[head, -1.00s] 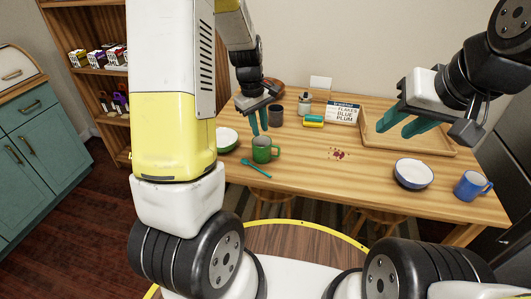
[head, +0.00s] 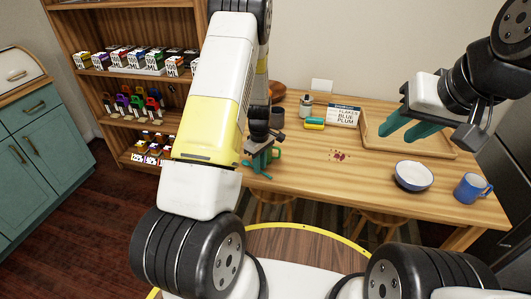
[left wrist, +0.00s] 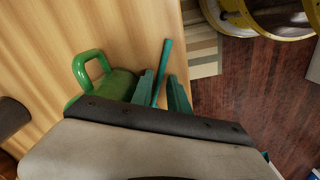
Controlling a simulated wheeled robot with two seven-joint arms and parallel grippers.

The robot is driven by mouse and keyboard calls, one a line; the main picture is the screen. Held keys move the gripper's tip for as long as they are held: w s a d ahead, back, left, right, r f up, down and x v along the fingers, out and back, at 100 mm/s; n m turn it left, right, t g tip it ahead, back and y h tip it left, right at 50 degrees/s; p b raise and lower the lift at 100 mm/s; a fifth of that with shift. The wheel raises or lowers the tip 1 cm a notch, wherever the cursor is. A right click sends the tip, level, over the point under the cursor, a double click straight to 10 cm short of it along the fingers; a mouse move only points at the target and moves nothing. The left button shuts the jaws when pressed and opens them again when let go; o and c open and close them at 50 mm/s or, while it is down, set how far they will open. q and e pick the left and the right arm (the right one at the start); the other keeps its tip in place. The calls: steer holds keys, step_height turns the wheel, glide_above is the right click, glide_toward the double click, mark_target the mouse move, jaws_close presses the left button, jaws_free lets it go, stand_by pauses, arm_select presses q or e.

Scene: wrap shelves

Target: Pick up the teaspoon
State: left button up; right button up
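The teal teaspoon (left wrist: 165,54) lies on the wooden table near its front edge. In the left wrist view its handle runs between the two teal fingers of my left gripper (left wrist: 161,78), which is open, with gaps at the sides of the handle. In the head view my left gripper (head: 260,162) is low over the table beside the green mug, and its fingers and arm hide much of the teaspoon. My right gripper (head: 398,130) is open and empty above the right part of the table, by the wooden tray.
The green mug (head: 275,154) stands right beside my left gripper; its handle shows in the left wrist view. A wooden tray (head: 446,150), a white-blue bowl (head: 413,176) and a blue mug (head: 471,187) are at the right. A red stain (head: 338,156) marks the table's middle.

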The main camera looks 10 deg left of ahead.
arm_select(q)
steer(key=shift+f, duration=0.35)
jaws_close()
steer(key=shift+r, duration=0.1)
